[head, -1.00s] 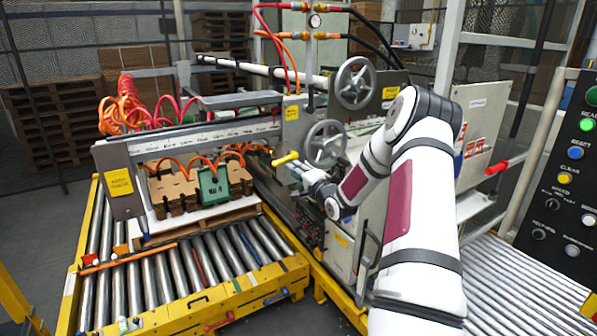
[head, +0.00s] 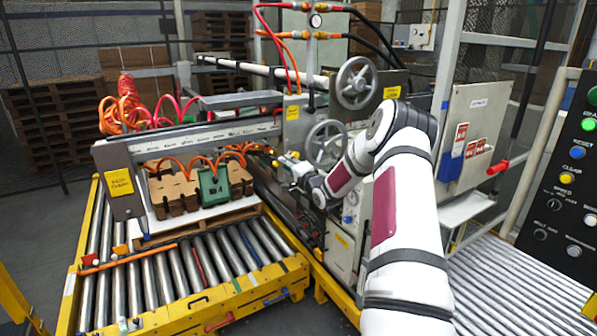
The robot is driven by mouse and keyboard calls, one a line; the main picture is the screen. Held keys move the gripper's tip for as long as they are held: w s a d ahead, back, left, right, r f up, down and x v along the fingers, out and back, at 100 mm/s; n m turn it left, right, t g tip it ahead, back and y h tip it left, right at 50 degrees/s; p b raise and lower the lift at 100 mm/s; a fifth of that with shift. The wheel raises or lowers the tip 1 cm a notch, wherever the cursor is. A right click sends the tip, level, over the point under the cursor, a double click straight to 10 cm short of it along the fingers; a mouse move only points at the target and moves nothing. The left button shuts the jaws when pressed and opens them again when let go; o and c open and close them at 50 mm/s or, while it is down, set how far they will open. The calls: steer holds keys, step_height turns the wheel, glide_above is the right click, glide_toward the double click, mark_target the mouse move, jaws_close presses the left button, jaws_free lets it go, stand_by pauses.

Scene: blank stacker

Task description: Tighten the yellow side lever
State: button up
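The yellow side lever is on the side of the stacker, just left of the lower handwheel (head: 326,144). Only a small yellow bit (head: 275,163) shows at the tip of my gripper, and the rest is hidden or turned from view. My gripper (head: 284,163) reaches in from the right at the lever's place, against the machine's side. Its fingers are too small and covered to tell whether they are open or shut, or whether they touch the lever.
A second handwheel (head: 356,83) stands above, with red and black hoses nearby. Cardboard blanks (head: 172,193) and a green box (head: 213,187) lie left of my gripper, over a roller conveyor (head: 130,290). A button panel (head: 566,170) stands at far right.

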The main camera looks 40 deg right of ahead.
steer(key=d+f+n+b, duration=0.4)
steer(key=d+n+b, duration=0.25)
steer(key=n, duration=0.95)
steer(key=a+p+v, duration=0.1)
steer(key=p+v, duration=0.4)
steer(key=v, duration=0.3)
stand_by(1.5)
steer(key=shift+a, duration=0.1)
stand_by(0.4)
